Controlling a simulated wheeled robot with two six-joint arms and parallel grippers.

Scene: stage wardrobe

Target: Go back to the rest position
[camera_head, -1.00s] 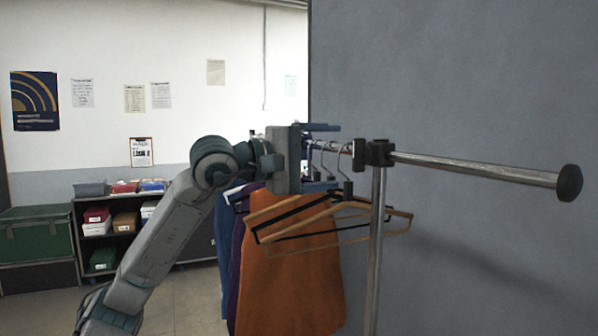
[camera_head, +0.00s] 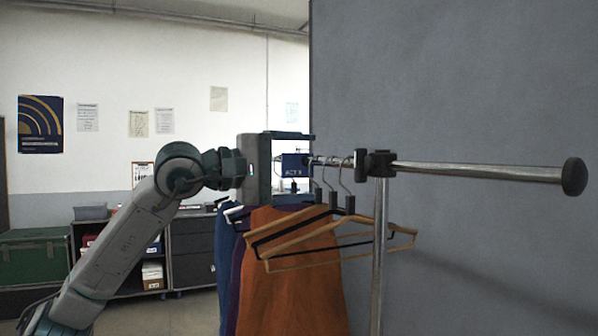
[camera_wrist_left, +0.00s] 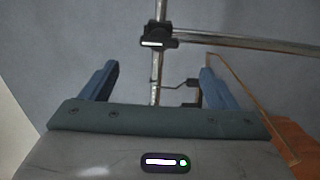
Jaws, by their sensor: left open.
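My left gripper (camera_head: 310,167) is open and empty in the head view, its fingers spread one above the other, left of the hanger hooks. It also shows in the left wrist view (camera_wrist_left: 158,70), with a finger at each side and the rack behind. Wooden hangers (camera_head: 390,229) hang by their hooks from the metal rail (camera_head: 480,171). An orange garment (camera_head: 290,280) hangs beneath my gripper, with a purple one (camera_head: 237,270) and a blue one (camera_head: 224,250) to its left. My right gripper is not in view.
The rack's upright post (camera_head: 380,230) and black clamp (camera_head: 376,163) stand right of my gripper. A blue ACT II sign (camera_head: 293,165) shows between the fingers. A grey partition (camera_head: 450,80) stands behind. Shelves (camera_head: 140,265) and a green trunk (camera_head: 35,258) stand at the back left.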

